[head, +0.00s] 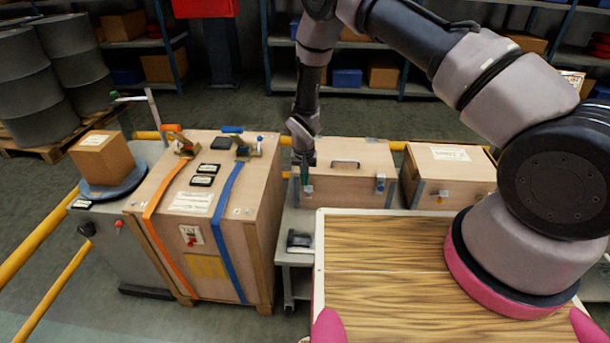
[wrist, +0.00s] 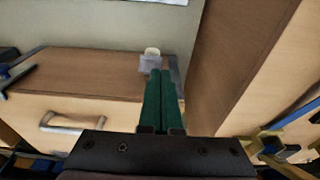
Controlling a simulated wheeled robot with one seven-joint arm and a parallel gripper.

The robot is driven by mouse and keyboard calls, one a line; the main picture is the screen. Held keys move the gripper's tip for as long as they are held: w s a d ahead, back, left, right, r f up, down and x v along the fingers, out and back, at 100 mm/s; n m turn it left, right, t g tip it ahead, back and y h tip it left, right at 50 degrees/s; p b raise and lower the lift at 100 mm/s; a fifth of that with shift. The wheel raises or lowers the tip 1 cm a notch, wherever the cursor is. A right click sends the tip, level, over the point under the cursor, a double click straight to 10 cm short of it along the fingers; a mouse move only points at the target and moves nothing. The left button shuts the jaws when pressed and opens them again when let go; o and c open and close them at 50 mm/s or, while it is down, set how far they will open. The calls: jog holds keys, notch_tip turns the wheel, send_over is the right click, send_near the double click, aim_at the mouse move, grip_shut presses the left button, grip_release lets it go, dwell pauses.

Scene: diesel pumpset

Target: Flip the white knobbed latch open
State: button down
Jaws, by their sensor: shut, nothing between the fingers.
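The white knobbed latch (head: 308,189) is at the left end of the front of a wooden chest (head: 345,187). In the wrist view the latch's pale knob and plate (wrist: 151,57) show just beyond my fingertips. My gripper (head: 304,177) is shut and empty, with its green fingers (wrist: 160,73) pressed together and pointing at the latch. The fingertips overlap the lower edge of the latch plate in the wrist view. I cannot tell whether they touch it. The chest's lid is down, and a metal handle (head: 345,163) sits on it.
A second latch with a blue knob (head: 380,182) is on the chest's right end. A tall crate (head: 208,215) with orange and blue straps stands close on the left. Another wooden box (head: 449,175) is to the right. A small black device (head: 299,240) lies on the shelf in front.

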jog(key=shift+s+f, duration=0.1)
jog(key=shift+s, duration=0.1)
dwell(0.6)
jog(key=w+r, duration=0.2)
jog(key=r, duration=0.1)
jog(key=shift+w+d, duration=0.1)
jog(key=shift+w, duration=0.25)
jog(key=s+r, duration=0.5)
jog(key=r, duration=0.3)
jog(key=shift+s, duration=0.35)
jog(key=shift+r, duration=0.1)
